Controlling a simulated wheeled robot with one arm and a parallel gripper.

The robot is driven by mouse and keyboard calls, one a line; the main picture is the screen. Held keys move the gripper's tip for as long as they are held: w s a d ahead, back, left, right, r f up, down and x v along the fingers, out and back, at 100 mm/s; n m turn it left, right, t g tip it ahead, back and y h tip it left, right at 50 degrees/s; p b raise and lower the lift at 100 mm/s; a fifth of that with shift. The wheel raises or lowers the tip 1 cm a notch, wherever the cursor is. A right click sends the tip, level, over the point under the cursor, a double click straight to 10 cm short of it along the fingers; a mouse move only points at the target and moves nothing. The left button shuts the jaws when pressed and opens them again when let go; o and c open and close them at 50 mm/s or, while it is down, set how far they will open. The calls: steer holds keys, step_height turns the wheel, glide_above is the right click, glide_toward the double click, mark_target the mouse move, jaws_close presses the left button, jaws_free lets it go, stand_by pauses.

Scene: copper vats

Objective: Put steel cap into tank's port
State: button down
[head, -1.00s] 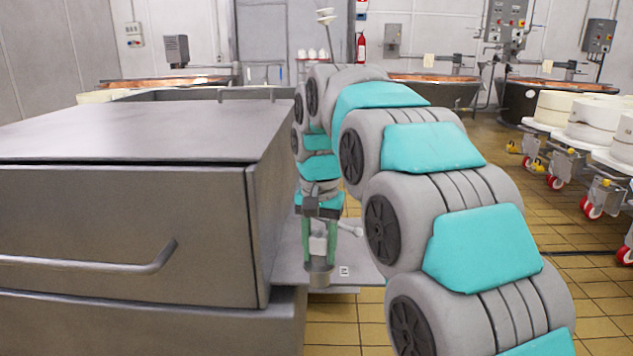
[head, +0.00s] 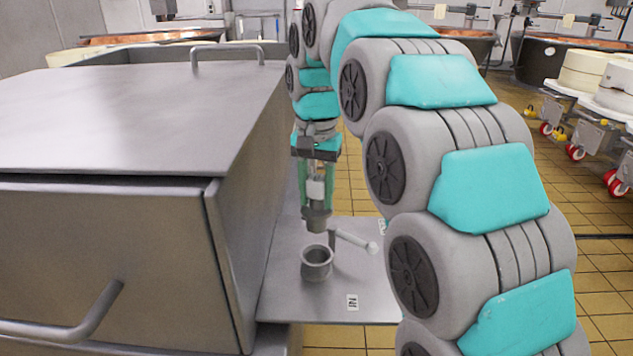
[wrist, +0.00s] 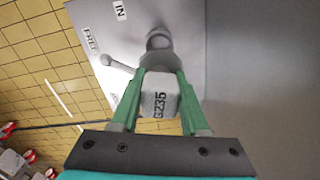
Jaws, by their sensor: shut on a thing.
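My gripper (head: 316,190) has two green fingers and is shut on the steel cap. The cap has a pale block (head: 316,189) on top and a dark round steel end (head: 317,218) pointing down. In the wrist view the cap (wrist: 159,97) shows printed characters between my fingers. The tank's port (head: 316,264) is a short open metal cup on the flat steel plate. In the head view it shows just below the cap, with a small gap. In the wrist view a round metal shape (wrist: 158,42) is beyond the cap, partly hidden by it.
A lever with a ball end (head: 352,241) stands beside the port on the right. A small label (head: 352,302) lies on the steel plate (head: 285,300). A large steel box with a handle (head: 110,240) stands close on the left.

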mark_target(316, 230)
steer(key=shift+s+f+b, duration=0.15)
steer(key=shift+f+b, duration=0.2)
steer(key=shift+f, duration=0.6)
steer(key=shift+f+b, duration=0.65)
steer(key=shift+f, duration=0.85)
steer(key=shift+s, duration=0.1)
steer(key=shift+f, duration=0.2)
steer(key=shift+f, duration=0.35)
steer(key=shift+f+b, duration=0.7)
steer(key=shift+f, duration=0.6)
steer(key=shift+f, duration=0.7)
steer(key=shift+f+b, duration=0.4)
steer(key=shift+f, duration=0.2)
